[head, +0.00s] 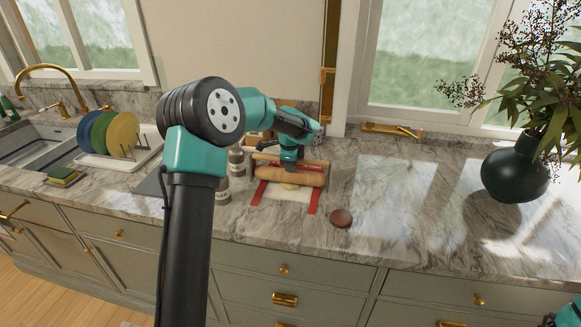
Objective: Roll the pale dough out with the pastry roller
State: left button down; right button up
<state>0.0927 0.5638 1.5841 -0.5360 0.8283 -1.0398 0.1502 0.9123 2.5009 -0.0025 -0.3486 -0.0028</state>
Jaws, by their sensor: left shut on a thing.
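The pastry roller (305,178) is a tan wooden cylinder lying crosswise on a pale board (293,205) on the counter. My left gripper (289,167) reaches down from above and is shut on the roller near its middle. The pale dough (289,186) shows as a small patch just below the roller's front edge, on the board; the rest of it is hidden by the roller. The fingertips are small and partly hidden in this view. My right gripper is not in view; only a bit of my right arm shows at the bottom right corner.
Red strips (313,197) flank the board. A dark vase (515,174) with branches stands far right. Colored plates (122,134) stand in a rack by the sink. The counter right of the board is mostly clear.

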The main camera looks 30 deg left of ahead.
pick_arm(q)
jog(key=shift+w+a, duration=0.1)
jog(key=shift+w, duration=0.25)
jog(key=shift+w+a, duration=0.2)
jog(key=shift+w, duration=0.45)
jog(key=shift+w+a, duration=0.2)
jog(key=shift+w, duration=0.4)
jog(key=shift+s, duration=0.1)
jog(key=shift+s+d, duration=0.25)
jog(key=shift+s, duration=0.35)
jog(key=shift+s+d, duration=0.2)
jog(key=shift+s, duration=0.4)
jog(key=shift+s+f, duration=0.1)
